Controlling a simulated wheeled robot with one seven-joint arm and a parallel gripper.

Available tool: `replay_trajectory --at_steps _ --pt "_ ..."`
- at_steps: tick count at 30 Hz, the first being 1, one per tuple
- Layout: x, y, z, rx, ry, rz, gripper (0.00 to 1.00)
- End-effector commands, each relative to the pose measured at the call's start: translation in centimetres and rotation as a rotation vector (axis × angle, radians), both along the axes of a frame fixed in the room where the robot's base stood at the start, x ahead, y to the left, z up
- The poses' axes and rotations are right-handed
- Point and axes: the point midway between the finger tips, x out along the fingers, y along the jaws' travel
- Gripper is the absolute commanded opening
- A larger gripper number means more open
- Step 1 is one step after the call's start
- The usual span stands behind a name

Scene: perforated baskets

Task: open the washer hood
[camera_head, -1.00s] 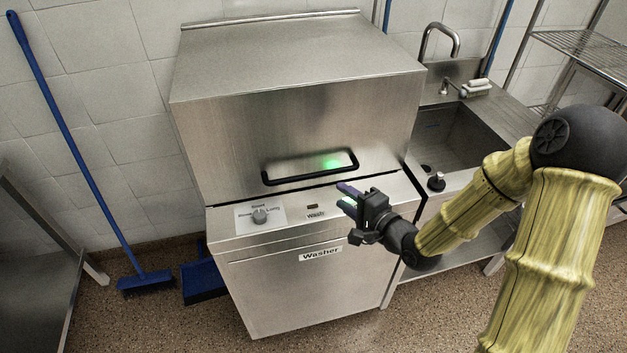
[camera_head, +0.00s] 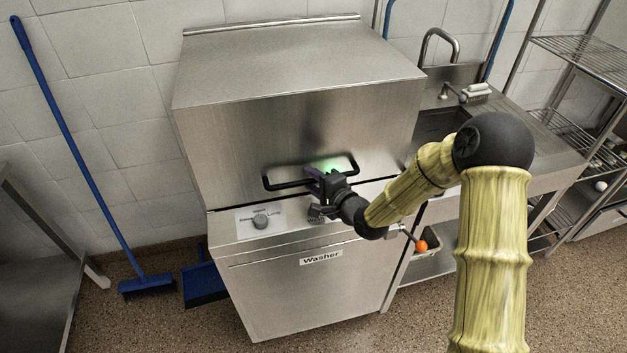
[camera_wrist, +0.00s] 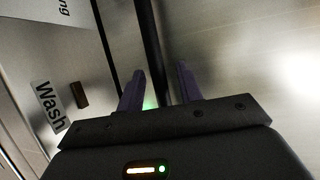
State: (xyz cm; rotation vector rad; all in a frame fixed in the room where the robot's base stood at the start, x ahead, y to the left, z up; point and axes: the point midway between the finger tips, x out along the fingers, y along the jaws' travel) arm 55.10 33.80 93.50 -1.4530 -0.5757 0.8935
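The washer hood (camera_head: 225,145) is a boxy steel cover, down on the washer's lower body (camera_head: 290,300). Its black bar handle (camera_head: 282,186) runs across the lower front of the hood. My gripper (camera_head: 318,172) is at the middle of the handle and hides part of it. In the wrist view my gripper (camera_wrist: 160,88) has its two purple fingers apart, with the handle (camera_wrist: 150,45) running between them. Gaps show on both sides of the bar, so the fingers do not look closed on it.
A steel sink (camera_head: 440,122) stands to the right. A blue broom (camera_head: 75,150) and dustpan (camera_head: 203,282) are at the left. The floor in front is clear.

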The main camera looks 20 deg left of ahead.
Motion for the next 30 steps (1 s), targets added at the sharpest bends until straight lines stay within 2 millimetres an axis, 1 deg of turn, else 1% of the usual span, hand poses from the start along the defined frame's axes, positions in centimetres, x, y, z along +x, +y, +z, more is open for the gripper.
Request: replay_trajectory --at_steps 2,5,6,8,16,20,23,26,30 --pt "0.0 0.0 0.0 0.000 0.000 0.000 0.36" --pt "0.0 0.0 0.0 0.000 0.000 0.000 0.18" --pt "0.1 0.0 0.0 0.000 0.000 0.000 0.10" --pt "0.1 0.0 0.0 0.000 0.000 0.000 0.00" --pt "0.1 0.0 0.1 -0.002 0.001 0.000 0.00" --pt "0.1 0.0 0.4 -0.004 0.006 0.002 0.00" --pt "0.0 0.1 1.0 -0.007 0.013 0.006 0.00" --pt "-0.1 -0.4 1.9 -0.014 0.023 -0.002 0.00" --pt "-0.9 -0.8 3.6 -0.029 0.044 -0.006 0.00"
